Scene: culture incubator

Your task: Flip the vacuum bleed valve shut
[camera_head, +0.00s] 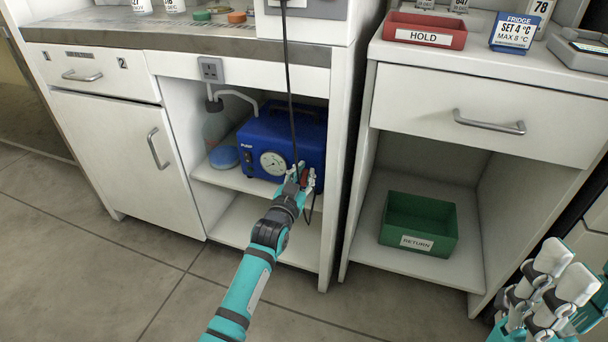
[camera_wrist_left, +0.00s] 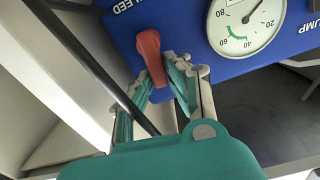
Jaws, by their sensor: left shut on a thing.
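The blue vacuum pump (camera_head: 270,135) stands on the shelf inside the left cabinet. Its red bleed valve lever (camera_wrist_left: 149,55) sits on the front face beside the round gauge (camera_wrist_left: 243,22), below the "BLEED" lettering. My left gripper (camera_head: 302,174) is at the lower right of the pump front. In the left wrist view its fingers (camera_wrist_left: 172,78) are shut on the red lever, which runs down between them toward the palm. My right gripper (camera_head: 560,285) hangs at the lower right corner, away from the pump; whether it is open or shut is unclear.
A black cable (camera_head: 288,70) hangs down in front of the pump, close beside my left gripper. A bottle (camera_head: 216,126) with a tube stands left of the pump. A green RETURN bin (camera_head: 420,222) is in the right cabinet. The floor in front is clear.

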